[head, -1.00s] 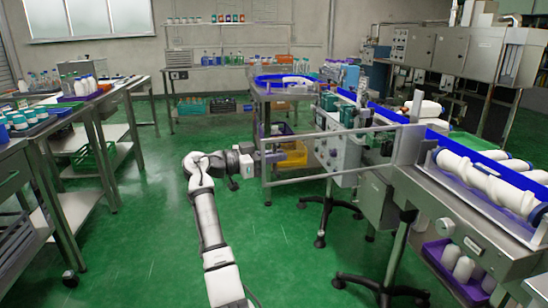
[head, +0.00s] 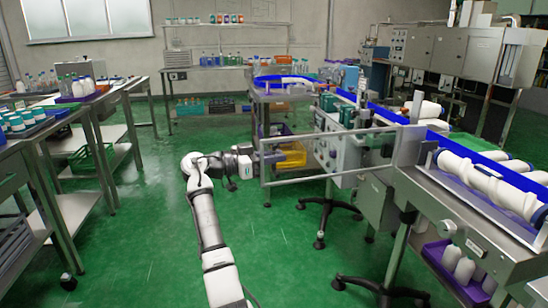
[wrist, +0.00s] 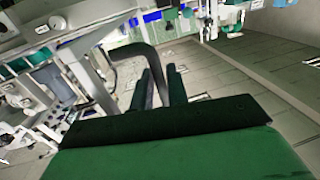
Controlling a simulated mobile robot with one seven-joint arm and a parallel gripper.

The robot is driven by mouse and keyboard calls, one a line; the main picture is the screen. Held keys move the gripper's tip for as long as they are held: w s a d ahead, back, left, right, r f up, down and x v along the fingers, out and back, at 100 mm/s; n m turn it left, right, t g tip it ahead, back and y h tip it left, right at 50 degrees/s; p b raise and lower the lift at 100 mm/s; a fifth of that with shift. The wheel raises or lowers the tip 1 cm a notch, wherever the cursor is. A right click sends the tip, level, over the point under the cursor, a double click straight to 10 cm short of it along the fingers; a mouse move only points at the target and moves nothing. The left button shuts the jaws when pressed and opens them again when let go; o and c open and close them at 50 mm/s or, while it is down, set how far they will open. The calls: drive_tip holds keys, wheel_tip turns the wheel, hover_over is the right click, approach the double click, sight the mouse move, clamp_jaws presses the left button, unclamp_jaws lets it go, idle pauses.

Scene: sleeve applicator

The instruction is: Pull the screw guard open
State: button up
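The screw guard (head: 325,134) is a pale frame of thin rails, standing out to the left from the machine's near end. Its free left end reaches my gripper (head: 270,157), which is level with it at the end of my outstretched arm. In the wrist view, a dark bent handle (wrist: 128,62) curves in front of the green gripper body. One leg of the handle runs between the two dark fingers of my gripper (wrist: 162,82), which are close against it. The gripper looks shut on this handle. The exact finger contact is small and dark.
The machine (head: 480,215) with white bottles stands at the right on wheeled legs. A steel cart (head: 290,93) with a yellow bin (head: 292,155) stands behind my gripper. Steel tables (head: 75,115) line the left. Green floor is open between them.

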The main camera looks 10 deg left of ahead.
drive_tip(key=v, duration=1.3)
drive_tip(key=shift+a+b, duration=0.3)
drive_tip(key=shift+s, duration=0.1)
